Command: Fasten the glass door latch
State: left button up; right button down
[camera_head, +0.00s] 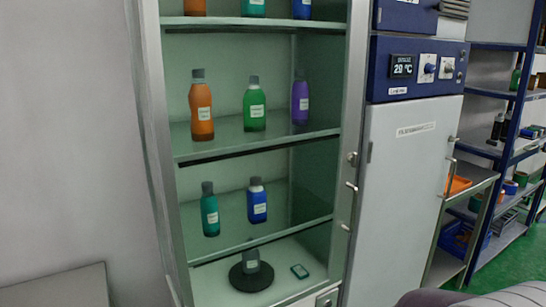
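A tall glass-fronted cabinet (155,130) with a pale metal frame stands left of centre. Its shelves show through a greenish tint. A small round metal fitting (352,158), which looks like the latch, sits on the right frame post at about mid-height. Metal handle-like pieces (350,186) stick out below it on the same side. I cannot tell whether the latch is fastened or whether the door is fully shut. Neither of my grippers is in view.
Inside the cabinet are an orange bottle (201,110), several other coloured bottles and a black round-based device (251,275). A white appliance (405,180) with a blue control panel (415,68) stands close on the right. Blue shelving (515,95) is farther right, beside green floor.

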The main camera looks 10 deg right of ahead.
aim_at(353, 158)
jog(key=i+l+z, duration=0.35)
jog(key=l, duration=0.3)
jog(key=i+l+z, duration=0.3)
jog(key=l, duration=0.3)
jog(key=i+l+z, duration=0.35)
jog(key=i+l, duration=0.1)
jog(key=l, duration=0.05)
